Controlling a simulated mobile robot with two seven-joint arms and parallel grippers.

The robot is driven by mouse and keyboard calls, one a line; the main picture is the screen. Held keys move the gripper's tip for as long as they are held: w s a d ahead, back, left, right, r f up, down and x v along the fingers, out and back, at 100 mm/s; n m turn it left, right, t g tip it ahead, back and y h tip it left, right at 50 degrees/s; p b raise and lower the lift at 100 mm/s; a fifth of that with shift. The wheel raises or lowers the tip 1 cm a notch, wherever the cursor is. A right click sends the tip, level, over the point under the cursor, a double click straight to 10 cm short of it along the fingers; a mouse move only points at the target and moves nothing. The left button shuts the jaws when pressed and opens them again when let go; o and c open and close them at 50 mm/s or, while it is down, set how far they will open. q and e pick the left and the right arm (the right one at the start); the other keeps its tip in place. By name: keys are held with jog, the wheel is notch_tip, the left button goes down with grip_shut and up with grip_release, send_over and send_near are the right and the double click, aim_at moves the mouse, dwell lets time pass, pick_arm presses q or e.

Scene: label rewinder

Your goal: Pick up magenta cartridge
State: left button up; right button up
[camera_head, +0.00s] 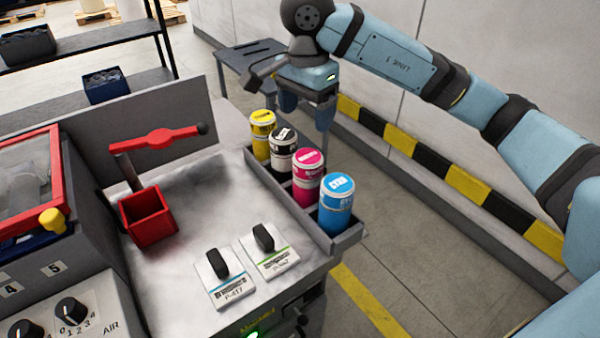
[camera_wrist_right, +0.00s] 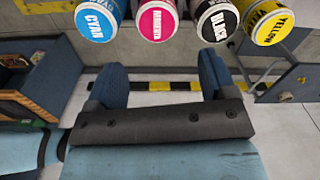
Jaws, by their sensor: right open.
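The magenta cartridge (camera_head: 307,178) stands upright in a side tray (camera_head: 347,238) on the machine's right edge, between the black cartridge (camera_head: 282,152) and the cyan cartridge (camera_head: 336,203). Its lid also shows at the top of the right wrist view (camera_wrist_right: 158,22). The yellow cartridge (camera_head: 262,134) stands at the far end of the row. My right gripper (camera_head: 307,118) is open and empty, beyond the row near the yellow and black cartridges. In the right wrist view its two fingers (camera_wrist_right: 160,78) point toward the row, apart from the cartridges. My left gripper is not in view.
A red box (camera_head: 148,217) and a red-handled lever (camera_head: 158,139) are on the machine top. Two switch plates (camera_head: 247,265) lie in front. A grey stand (camera_head: 250,58) is behind my right gripper. A wall with a striped kerb (camera_head: 434,165) runs along the right.

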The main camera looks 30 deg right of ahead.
aim_at(308, 156)
jog(key=f, duration=0.3)
jog(key=shift+s+f, duration=0.25)
jog(key=f, duration=0.3)
jog(key=shift+w+f, duration=0.1)
jog(key=shift+w, duration=0.1)
jog(key=shift+s+f, duration=0.1)
jog(key=shift+f, duration=0.5)
jog(key=f, duration=0.1)
jog(key=f+p, duration=0.1)
jog(key=f, duration=0.3)
jog(key=shift+d+f+p, duration=0.1)
jog(key=shift+d+p, duration=0.2)
jog(key=shift+p, duration=0.05)
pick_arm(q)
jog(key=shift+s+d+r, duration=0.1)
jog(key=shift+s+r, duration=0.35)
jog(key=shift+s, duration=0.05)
pick_arm(e)
jog(key=c, duration=0.9)
